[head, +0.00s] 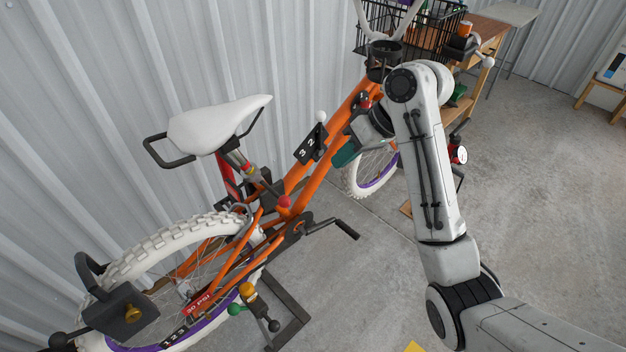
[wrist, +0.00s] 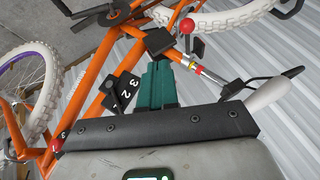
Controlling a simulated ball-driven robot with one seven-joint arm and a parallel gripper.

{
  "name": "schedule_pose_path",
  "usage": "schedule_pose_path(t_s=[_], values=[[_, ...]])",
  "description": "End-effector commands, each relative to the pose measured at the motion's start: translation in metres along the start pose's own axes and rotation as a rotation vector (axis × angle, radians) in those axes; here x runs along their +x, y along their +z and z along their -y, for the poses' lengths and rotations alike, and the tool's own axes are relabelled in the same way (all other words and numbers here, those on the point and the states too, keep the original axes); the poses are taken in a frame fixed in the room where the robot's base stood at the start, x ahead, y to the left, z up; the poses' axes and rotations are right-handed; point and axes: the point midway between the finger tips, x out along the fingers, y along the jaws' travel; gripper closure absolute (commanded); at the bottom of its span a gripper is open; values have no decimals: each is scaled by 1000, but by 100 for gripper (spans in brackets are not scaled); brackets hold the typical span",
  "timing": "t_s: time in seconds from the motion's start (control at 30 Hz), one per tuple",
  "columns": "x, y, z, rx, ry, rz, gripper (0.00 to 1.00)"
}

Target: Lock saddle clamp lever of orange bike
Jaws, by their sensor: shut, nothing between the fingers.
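The orange bike (head: 325,150) stands along the wall, its white saddle (head: 215,123) at the left. The seat post (head: 240,163) runs down from the saddle to the frame. A red ball knob (head: 284,201) shows at its lower end; the knob is also in the wrist view (wrist: 187,26), beside a dark block (wrist: 158,41) at the seat post's base. I cannot tell the lever's exact angle. My gripper (head: 345,154) has teal fingers, shut and empty, above the frame, apart from the knob. In the wrist view the fingertips (wrist: 160,66) point toward the dark block.
A black dial plate with numbers (head: 310,144) is on the frame close to my fingers. A black basket (head: 412,30) is at the front of the bike, near a wooden bench (head: 487,32). A lock box (head: 122,310) hangs at the rear wheel.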

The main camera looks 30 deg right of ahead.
Motion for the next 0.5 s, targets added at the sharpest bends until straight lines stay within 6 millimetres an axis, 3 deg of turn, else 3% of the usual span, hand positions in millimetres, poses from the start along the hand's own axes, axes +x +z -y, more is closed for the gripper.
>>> schedule_pose_path(t_s=[0.17, 0.5], values=[[22, 1, 0, 1, -3, 5, 100], [88, 1, 1, 1, -2, 5, 100]])
